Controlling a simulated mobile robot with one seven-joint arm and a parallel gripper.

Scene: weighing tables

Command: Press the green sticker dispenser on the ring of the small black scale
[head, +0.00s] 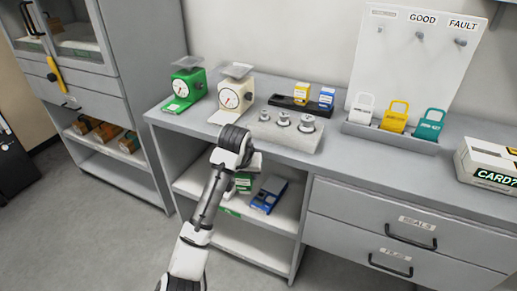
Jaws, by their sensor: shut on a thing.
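My gripper (253,161) is in front of the table's front edge, below the white scale, seen from behind. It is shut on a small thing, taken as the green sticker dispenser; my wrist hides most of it. Green-and-white shapes (243,183) show just below the fingers; I cannot tell whether they are held or stand on the shelf behind. No small black scale is in view. A green scale (184,88) and a white scale (234,97), each with a dial and top pan, stand on the table's left part.
A black rack (283,101) holds a yellow and a blue dispenser, with bare room at its left. A grey block (270,131) with metal weights stands before it. A tag holder (385,135), a board (412,75) and a CARD? box (488,160) are rightward. A blue box (268,195) lies on the shelf.

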